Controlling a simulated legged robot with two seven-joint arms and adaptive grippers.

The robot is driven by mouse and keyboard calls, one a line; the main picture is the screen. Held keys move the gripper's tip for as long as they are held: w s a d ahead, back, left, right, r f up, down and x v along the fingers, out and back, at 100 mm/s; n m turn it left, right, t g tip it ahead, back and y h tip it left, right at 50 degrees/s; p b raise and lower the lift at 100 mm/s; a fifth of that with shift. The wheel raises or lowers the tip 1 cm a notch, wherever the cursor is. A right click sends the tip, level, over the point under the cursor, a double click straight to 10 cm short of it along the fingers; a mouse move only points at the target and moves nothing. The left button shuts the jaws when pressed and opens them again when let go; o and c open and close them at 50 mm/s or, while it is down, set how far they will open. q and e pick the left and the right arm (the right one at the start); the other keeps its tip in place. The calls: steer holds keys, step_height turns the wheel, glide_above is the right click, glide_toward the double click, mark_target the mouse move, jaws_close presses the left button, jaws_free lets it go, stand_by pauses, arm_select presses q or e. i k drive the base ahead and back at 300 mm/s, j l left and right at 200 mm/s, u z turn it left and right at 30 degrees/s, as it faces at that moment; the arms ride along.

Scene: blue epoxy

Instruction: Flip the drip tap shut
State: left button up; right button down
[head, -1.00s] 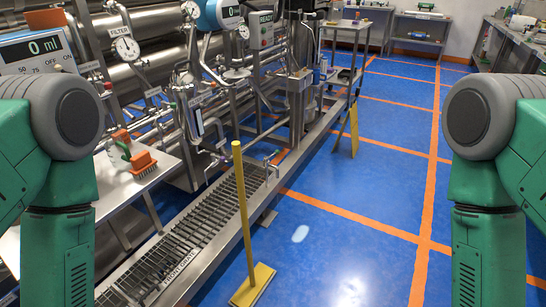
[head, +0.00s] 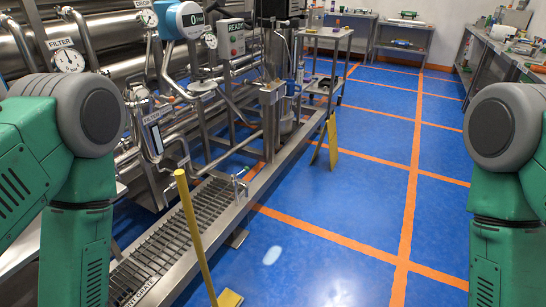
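A small metal tap-like fitting (head: 240,183) stands at the edge of the long floor grate in the head view; I cannot tell for sure that it is the drip tap, or how its lever is set. More valves and pipes crowd the metal rig to its left. My two green arms show at the left and right edges, but neither gripper is in the picture. Nothing of mine touches the rig.
The floor grate (head: 165,246) runs along the rig. A yellow-handled broom (head: 193,232) stands at its near side, and a yellow board (head: 332,140) stands farther back. Blue floor (head: 340,220) with orange lines is open on the right. Benches stand at the back.

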mark_target(234, 176)
steer(key=i+l+z, duration=0.2)
steer(key=i, duration=0.3)
steer(key=i+l+z, duration=0.15)
steer(key=i+l, duration=0.2)
steer(key=i, duration=0.2)
steer(key=i+l+z, duration=0.2)
steer(key=i, duration=0.35)
steer(key=i+j+u, duration=0.1)
steer(key=i+u, duration=0.15)
steer(key=u, duration=0.15)
steer(key=i+u, duration=0.25)
steer(key=u, duration=0.15)
steer(key=i+l+u, duration=0.1)
steer(key=i+u, duration=0.25)
steer(key=i+l+u, duration=0.1)
steer(key=u, duration=0.3)
steer(key=i+u, duration=0.25)
steer(key=u, duration=0.15)
steer(key=i+u, duration=0.35)
steer(key=i+l+u, duration=0.15)
steer(key=u, duration=0.25)
